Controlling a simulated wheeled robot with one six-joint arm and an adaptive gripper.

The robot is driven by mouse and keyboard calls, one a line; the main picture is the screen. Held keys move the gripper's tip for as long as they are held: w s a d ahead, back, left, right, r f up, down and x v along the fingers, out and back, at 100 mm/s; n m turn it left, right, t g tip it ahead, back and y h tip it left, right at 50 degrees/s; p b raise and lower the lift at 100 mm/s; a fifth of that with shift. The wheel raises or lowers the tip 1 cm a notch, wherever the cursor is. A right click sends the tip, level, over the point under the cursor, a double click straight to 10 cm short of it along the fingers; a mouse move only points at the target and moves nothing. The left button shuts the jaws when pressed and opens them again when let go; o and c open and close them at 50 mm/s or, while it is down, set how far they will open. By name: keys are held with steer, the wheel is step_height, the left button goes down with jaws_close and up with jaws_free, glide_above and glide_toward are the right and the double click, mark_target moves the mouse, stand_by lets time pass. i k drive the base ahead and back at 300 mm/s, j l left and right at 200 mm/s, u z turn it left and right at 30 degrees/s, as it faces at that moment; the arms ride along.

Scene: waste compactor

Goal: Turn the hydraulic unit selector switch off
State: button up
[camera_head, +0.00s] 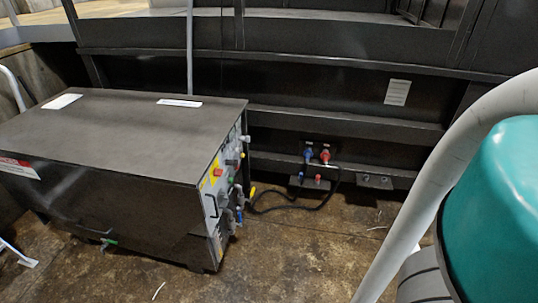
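The hydraulic unit (130,140) is a large dark metal box on the floor at the left. Its control panel (212,191) is on the right-hand end face and is seen at a steep angle. A red knob with a yellow backing (217,171) sits near the panel's upper front part. A dark knob or handle (232,162) stands out beside it. Several other fittings crowd the panel, and I cannot tell which is the selector switch or how it is set. My gripper is not in view.
Blue (308,155) and red (325,156) connectors sit on the dark compactor wall behind. A black hose (290,207) runs from them to the unit. A grey curved tube (425,190) blocks the right side. Brown floor (300,255) is mostly clear between.

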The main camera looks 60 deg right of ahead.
mark_target(234, 163)
steer(key=z, duration=1.15)
steer(key=i+j, duration=0.15)
steer(key=i, duration=0.2)
steer(key=i+j+z, duration=0.1)
steer(key=i, duration=0.3)
steer(key=i+j+z, duration=0.1)
steer(key=i+j, duration=0.15)
steer(key=i, duration=0.1)
